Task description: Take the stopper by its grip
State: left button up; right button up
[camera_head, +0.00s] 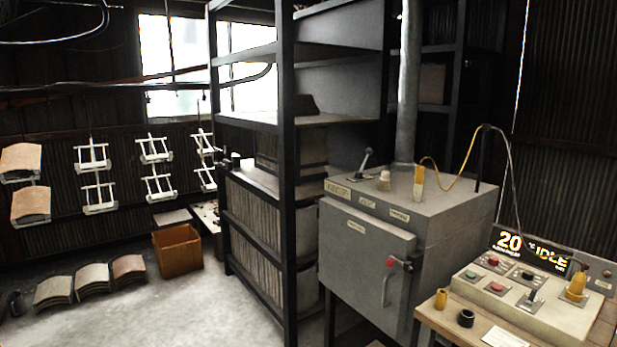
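I cannot tell for sure which thing is the stopper. On top of the grey furnace box (440,215) stand a short tan plug-like piece (384,181) and an upright yellow handle (419,182) with a pale lower end. A yellow cord seems to run from near the yellow handle to a thin dark post. A small yellow cylinder (441,298) and a black cylinder (466,318) stand on the wooden bench at the lower right. A yellow cone-like piece (576,287) stands on the control panel. Neither of my grippers is in view.
The control panel (530,315) has buttons, levers and a display reading "20" and "IDLE". A dark shelf rack (288,200) stands left of the furnace. White hangers (92,158) hang along the left wall. A brown bin (177,250) and stacked tiles (92,282) sit on the floor.

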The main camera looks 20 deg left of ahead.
aim_at(384, 175)
jog(key=u, duration=0.2)
jog(key=i+j, duration=0.55)
jog(key=i, duration=0.2)
